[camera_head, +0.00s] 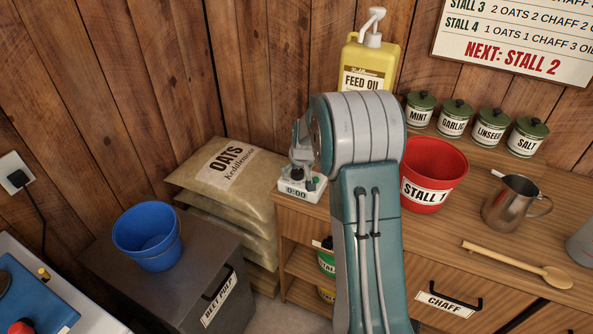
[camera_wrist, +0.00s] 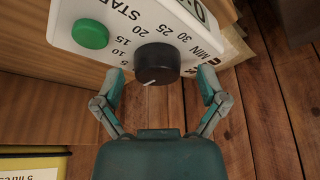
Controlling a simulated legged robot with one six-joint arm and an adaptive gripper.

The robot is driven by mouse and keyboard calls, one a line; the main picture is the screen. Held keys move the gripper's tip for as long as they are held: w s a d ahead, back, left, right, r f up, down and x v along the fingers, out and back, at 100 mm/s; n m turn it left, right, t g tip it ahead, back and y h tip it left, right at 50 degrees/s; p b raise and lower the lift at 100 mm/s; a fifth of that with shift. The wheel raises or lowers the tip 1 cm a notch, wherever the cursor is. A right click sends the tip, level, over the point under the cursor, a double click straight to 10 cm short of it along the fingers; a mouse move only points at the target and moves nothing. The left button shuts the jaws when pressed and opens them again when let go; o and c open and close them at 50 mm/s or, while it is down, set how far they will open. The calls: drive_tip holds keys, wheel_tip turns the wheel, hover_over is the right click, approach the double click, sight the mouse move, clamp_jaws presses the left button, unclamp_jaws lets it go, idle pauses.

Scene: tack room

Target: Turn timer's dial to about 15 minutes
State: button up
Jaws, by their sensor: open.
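The timer (camera_head: 299,193) is a white box on the left end of the wooden counter, and its display reads 0:00. In the wrist view its white face (camera_wrist: 75,12) fills the top, with a green START button (camera_wrist: 90,35) and a black dial (camera_wrist: 157,62). Minute numbers from 5 to 30 ring the dial. The dial's white mark points toward the bottom of the picture, away from the numbers. My gripper (camera_wrist: 162,84) is open, one finger on each side of the dial, with visible gaps. In the head view my gripper (camera_head: 302,152) is just above the timer, partly hiding it.
A red STALL 1 bucket (camera_head: 433,173), a metal jug (camera_head: 513,203) and a wooden spoon (camera_head: 520,266) stand or lie right of my arm. A yellow feed oil bottle (camera_head: 369,62) is behind it. Oats sacks (camera_head: 229,185) and a blue bucket (camera_head: 148,235) are left.

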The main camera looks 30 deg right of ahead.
drive_tip(key=shift+d, duration=0.3)
drive_tip(key=c, duration=0.4)
drive_tip(key=shift+a, duration=0.2)
drive_tip(key=c, duration=0.8)
drive_tip(key=shift+o, duration=0.2)
drive_tip(key=shift+a, duration=0.1)
